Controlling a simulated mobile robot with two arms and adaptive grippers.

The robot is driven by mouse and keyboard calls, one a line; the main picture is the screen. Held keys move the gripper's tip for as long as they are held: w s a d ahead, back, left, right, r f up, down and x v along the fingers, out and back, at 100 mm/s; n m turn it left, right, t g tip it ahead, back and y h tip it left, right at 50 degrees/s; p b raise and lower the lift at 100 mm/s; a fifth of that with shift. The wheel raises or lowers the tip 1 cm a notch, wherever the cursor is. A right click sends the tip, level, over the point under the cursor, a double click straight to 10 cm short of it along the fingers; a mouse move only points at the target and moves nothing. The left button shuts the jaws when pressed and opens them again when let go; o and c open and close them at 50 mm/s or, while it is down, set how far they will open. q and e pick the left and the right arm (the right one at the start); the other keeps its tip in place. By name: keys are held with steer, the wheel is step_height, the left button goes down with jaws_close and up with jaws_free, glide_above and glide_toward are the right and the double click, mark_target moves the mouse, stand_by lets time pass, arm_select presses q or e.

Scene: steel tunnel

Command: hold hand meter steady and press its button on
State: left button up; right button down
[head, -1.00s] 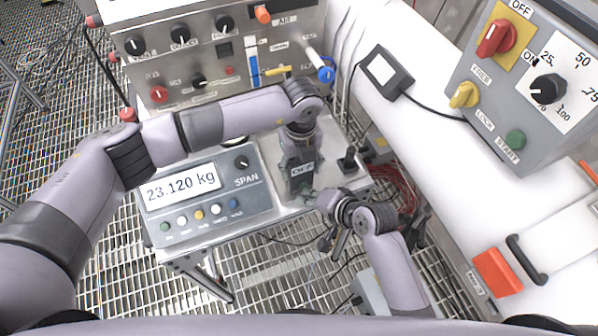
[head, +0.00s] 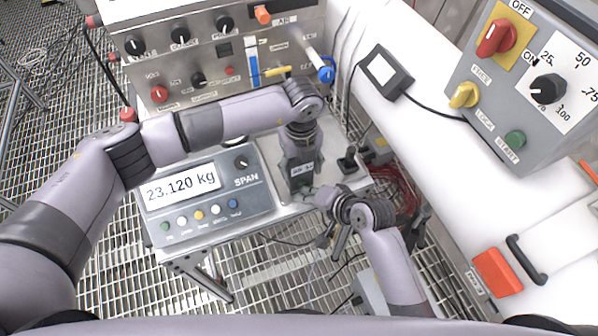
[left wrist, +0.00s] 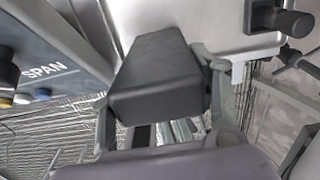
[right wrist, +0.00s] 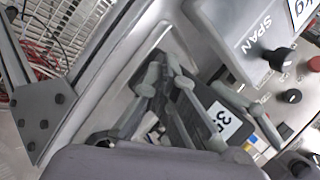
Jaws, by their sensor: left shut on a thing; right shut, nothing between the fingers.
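The hand meter (head: 300,182) is a small dark grey block with a light display, held upright above the steel table beside the SPAN scale. Its display now carries small characters, too small to read in the head view; in the right wrist view the meter (right wrist: 207,112) shows digits starting "35". My left gripper (head: 297,160) is shut on the meter from above; the left wrist view shows the meter's plain dark back (left wrist: 158,75) between the fingers. My right gripper (head: 326,197) is shut and empty, its fingertips close in front of the meter. Contact and the button are hidden.
The scale (head: 205,195) reads 23.120 kg, left of the meter. A black joystick-like knob (head: 348,160) stands to its right. A control panel (head: 205,60) rises behind. A grey switch box (head: 525,90) and a black cabled box (head: 386,72) sit at right.

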steer(key=shift+s+d, duration=0.15)
steer(key=shift+s, duration=0.25)
steer(key=s+d, duration=0.2)
steer(key=s, duration=0.3)
steer(key=shift+s+d, duration=0.2)
steer(key=shift+s, duration=0.05)
stand_by(0.7)
arm_select(q)
steer(key=o, duration=1.4)
steer(key=shift+c, duration=0.2)
steer(key=shift+r, duration=0.15)
